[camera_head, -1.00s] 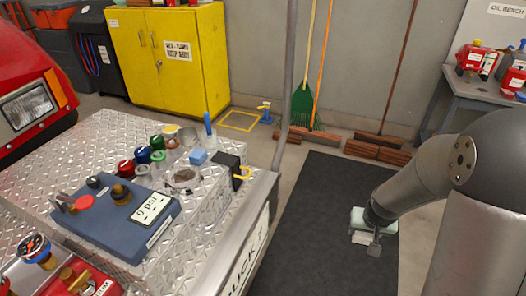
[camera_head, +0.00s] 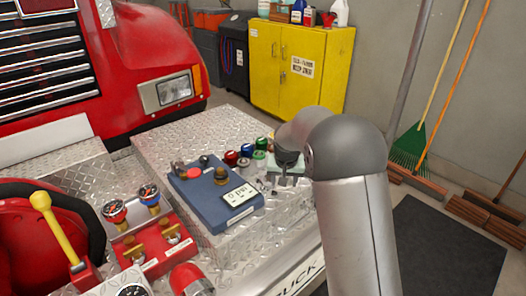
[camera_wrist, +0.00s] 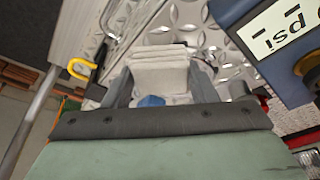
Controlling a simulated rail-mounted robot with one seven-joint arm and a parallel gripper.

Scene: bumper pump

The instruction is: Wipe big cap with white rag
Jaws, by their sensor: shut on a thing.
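My gripper (camera_head: 269,187) is over the diamond-plate bumper top, just right of the blue pump box. In the wrist view my gripper (camera_wrist: 160,84) is shut on the folded white rag (camera_wrist: 160,62), which sticks out past both fingers above the metal plate. In the head view the rag is too small and hidden to make out clearly. The big cap cannot be told for sure; the spot where a wide metal cap stood earlier is covered by my gripper and arm.
The blue box (camera_head: 214,194) with gauge and knobs is close left of my gripper. A blue block (camera_wrist: 151,101) and a yellow hook (camera_wrist: 78,68) show in the wrist view. The dark floor mat (camera_head: 447,250) is clear.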

